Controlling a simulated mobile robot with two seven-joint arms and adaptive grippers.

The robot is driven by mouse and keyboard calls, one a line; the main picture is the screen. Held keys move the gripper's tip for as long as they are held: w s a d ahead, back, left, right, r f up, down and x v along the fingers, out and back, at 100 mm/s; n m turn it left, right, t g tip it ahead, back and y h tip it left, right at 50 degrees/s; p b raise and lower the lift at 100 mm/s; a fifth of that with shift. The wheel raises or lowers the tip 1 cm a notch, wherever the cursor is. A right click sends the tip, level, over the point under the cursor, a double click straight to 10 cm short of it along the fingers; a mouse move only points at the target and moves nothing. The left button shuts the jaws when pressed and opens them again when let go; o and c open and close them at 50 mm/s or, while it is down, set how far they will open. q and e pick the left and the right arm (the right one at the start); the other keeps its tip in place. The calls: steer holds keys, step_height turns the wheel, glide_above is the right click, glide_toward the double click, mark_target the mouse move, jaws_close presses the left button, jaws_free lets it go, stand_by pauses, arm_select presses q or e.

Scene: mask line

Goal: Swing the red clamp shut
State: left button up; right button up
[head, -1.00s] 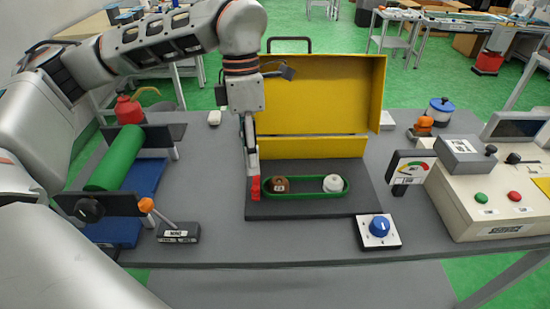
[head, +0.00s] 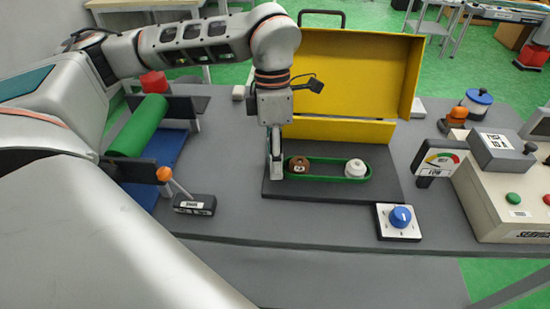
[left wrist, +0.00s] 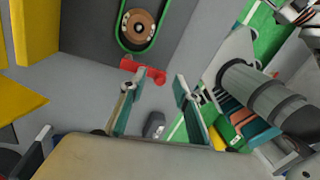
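The red clamp (left wrist: 145,72) shows in the left wrist view at the edge of the dark base plate, beside the brown wheel. In the head view it cannot be seen now; my left gripper covers that place. My left gripper (head: 276,174) points down at the left end of the plate, left of the brown wheel (head: 299,165). In the left wrist view its two fingers (left wrist: 155,88) are apart with nothing held between them. The red clamp lies just beyond the tips, nearer the left finger; contact cannot be told. My right gripper is not in view.
A green belt (head: 328,159) runs from the brown wheel to a white wheel (head: 355,168) on the dark plate (head: 380,191). A yellow cover (head: 350,70) stands open behind. A blue knob (head: 400,216) stands front right, a green roller (head: 137,124) left.

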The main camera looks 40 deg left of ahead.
arm_select(q)
jaws_close()
